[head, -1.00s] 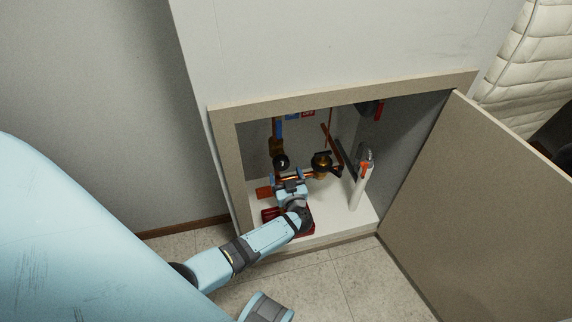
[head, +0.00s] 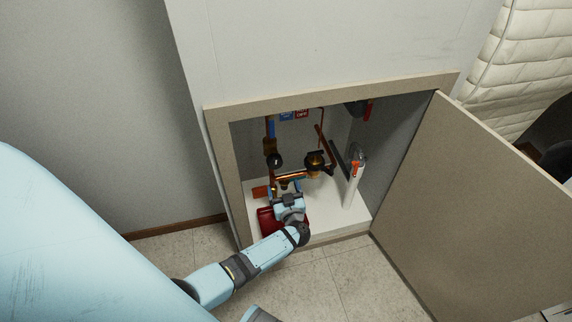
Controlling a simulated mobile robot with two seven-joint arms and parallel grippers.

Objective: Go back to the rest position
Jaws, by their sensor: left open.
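My left arm comes in from the lower left, and its gripper (head: 285,187) is inside the low closet (head: 219,150). The gripper is open. Its fingers are small in the picture and lie just below the copper pipe (head: 292,176); I cannot tell whether they touch it. A dark red object (head: 267,222) lies on the white closet floor beside and partly behind the gripper. My right gripper is not in view.
The closet door (head: 470,215) stands open on the right. Inside are a brass valve (head: 315,161), a white upright pipe (head: 353,185) with an orange-red part, and a round gauge (head: 275,160). Tiled floor (head: 330,280) lies clear in front.

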